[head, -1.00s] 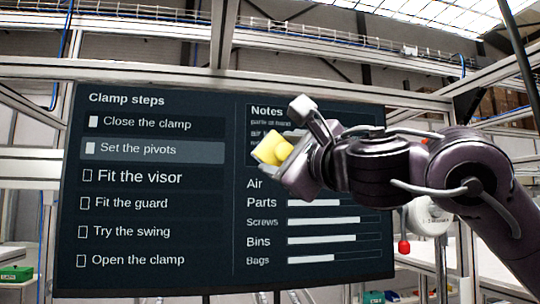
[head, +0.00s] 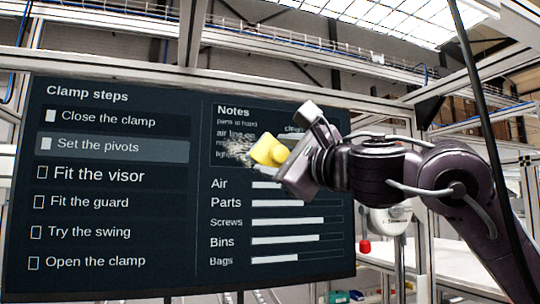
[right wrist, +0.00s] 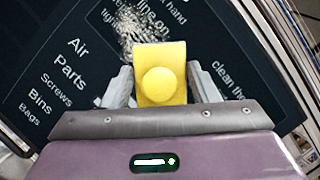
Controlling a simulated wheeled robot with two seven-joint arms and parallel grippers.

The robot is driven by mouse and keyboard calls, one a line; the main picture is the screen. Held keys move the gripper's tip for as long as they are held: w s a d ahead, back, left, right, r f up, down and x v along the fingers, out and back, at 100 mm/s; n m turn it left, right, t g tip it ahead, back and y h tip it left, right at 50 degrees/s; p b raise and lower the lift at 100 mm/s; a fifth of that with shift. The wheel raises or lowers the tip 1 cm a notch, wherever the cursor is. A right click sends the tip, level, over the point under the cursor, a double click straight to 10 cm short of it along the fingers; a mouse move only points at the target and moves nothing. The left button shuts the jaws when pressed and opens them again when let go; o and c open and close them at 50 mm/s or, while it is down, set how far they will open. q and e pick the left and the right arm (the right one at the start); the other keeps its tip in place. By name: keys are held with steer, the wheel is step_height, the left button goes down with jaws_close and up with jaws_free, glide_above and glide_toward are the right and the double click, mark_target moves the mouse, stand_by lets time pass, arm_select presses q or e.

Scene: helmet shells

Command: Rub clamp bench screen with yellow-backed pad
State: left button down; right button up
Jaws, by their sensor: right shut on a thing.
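The clamp bench screen (head: 120,205) is a large dark panel with a "Clamp steps" list at left and a "Notes" box at right. A greyish speckled smudge (head: 238,152) lies on the Notes area; it also shows in the right wrist view (right wrist: 130,32). My right gripper (head: 284,160) is shut on the yellow-backed pad (head: 266,152), in front of the screen beside the smudge. In the right wrist view the pad (right wrist: 160,85) sits between the two fingers. Whether its face touches the screen I cannot tell. My left gripper is not in view.
Pale metal frame beams (head: 290,88) run above the screen. A red knob (head: 364,246) hangs to the right of the screen, beside a pale round part (head: 391,219). A white work surface (head: 450,262) is at the lower right.

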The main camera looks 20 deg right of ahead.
mark_target(255, 153)
steer(key=d, duration=0.6)
steer(key=shift+a+p, duration=1.1)
steer(key=shift+a, duration=2.7)
steer(key=shift+a+p, duration=0.5)
steer(key=shift+a, duration=1.3)
steer(key=shift+a+p, duration=0.45)
steer(key=shift+a, duration=1.3)
